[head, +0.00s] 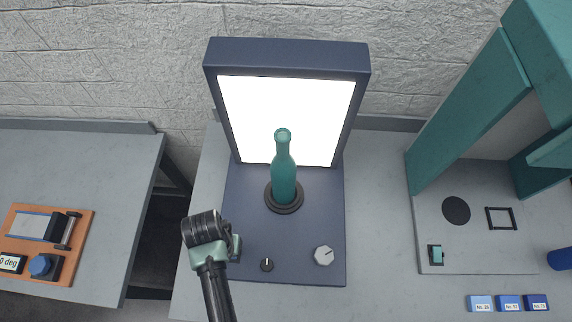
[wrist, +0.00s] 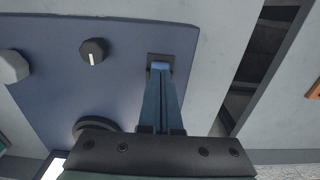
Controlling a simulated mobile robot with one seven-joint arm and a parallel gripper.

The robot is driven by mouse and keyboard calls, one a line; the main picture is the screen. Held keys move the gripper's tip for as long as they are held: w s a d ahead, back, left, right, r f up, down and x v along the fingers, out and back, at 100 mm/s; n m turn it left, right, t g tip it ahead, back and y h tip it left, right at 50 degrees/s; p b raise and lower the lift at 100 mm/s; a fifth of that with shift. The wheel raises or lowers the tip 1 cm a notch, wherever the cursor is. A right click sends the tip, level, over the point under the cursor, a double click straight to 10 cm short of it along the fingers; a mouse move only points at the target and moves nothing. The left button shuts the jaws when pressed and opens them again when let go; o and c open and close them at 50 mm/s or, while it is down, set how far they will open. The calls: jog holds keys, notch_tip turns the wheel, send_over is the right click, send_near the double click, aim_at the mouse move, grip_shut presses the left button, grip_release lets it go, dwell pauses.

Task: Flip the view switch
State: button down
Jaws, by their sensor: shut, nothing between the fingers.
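A small switch (wrist: 163,57) with a light blue rocker in a dark frame sits near the edge of the dark blue base panel (wrist: 60,105) in the wrist view. My gripper (wrist: 161,74) is shut and empty, its fingertips over the rocker and hiding part of it. I cannot tell whether they touch it. In the head view my arm and wrist (head: 210,250) hide this switch at the panel's front left. No label on the switch is readable.
A teal bottle (head: 284,178) stands on a round dark spindle before a lit white screen (head: 300,115). A dark knob (head: 267,265) and a pale knob (head: 323,256) sit on the panel. Another teal switch (head: 437,255) is at the right booth.

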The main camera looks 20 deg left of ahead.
jog(key=shift+f+b, duration=0.5)
jog(key=shift+f, duration=0.3)
jog(key=shift+r, duration=0.1)
notch_tip(320, 180, up, 7)
jog(key=p, duration=0.7)
dwell(0.4)
dwell(0.4)
